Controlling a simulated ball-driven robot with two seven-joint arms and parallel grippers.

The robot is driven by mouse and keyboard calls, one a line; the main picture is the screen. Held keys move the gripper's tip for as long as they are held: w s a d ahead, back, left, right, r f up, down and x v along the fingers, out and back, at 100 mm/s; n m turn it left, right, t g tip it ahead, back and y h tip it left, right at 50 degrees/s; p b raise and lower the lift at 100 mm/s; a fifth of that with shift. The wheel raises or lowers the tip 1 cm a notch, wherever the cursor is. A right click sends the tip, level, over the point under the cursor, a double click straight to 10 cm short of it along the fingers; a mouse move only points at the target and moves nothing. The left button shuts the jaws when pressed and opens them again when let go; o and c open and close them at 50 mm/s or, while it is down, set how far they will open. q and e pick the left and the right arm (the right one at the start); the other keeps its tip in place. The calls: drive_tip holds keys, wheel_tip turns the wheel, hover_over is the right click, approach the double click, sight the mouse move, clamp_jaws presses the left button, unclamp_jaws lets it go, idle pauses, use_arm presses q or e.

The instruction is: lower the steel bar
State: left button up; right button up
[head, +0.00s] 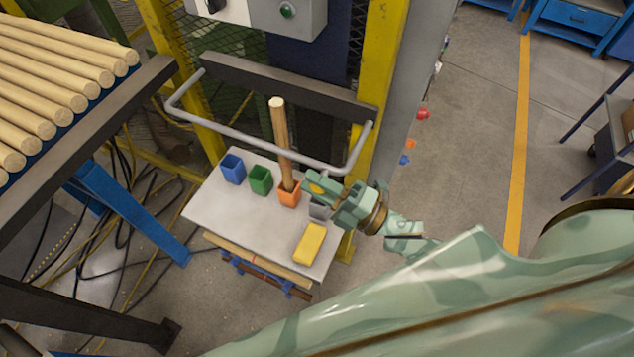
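The steel bar (258,138) is a grey U-shaped tube. Its two ends meet a dark crossbeam between yellow posts, and its long middle runs out above a small pale table. My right gripper (314,187) is just below the bar's right corner, beside the orange cup and the foot of a wooden rod. It appears apart from the bar. The view does not show clearly whether its fingers are open or shut, or whether they touch anything. My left gripper is not in view.
On the pale table (215,208) stand a blue cup (233,170), a green cup (260,181), an orange cup (289,195) with an upright wooden rod (279,130), a partly hidden grey cup, and a yellow block (310,243). Wooden rods (60,70) lie on a rack at left.

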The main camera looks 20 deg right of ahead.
drive_tip(key=shift+o, duration=0.5)
drive_tip(key=shift+f, duration=0.15)
drive_tip(key=b+v, duration=0.2)
drive_tip(key=v, duration=1.4)
drive_tip(key=shift+d, duration=0.15)
drive_tip(key=shift+s, duration=0.15)
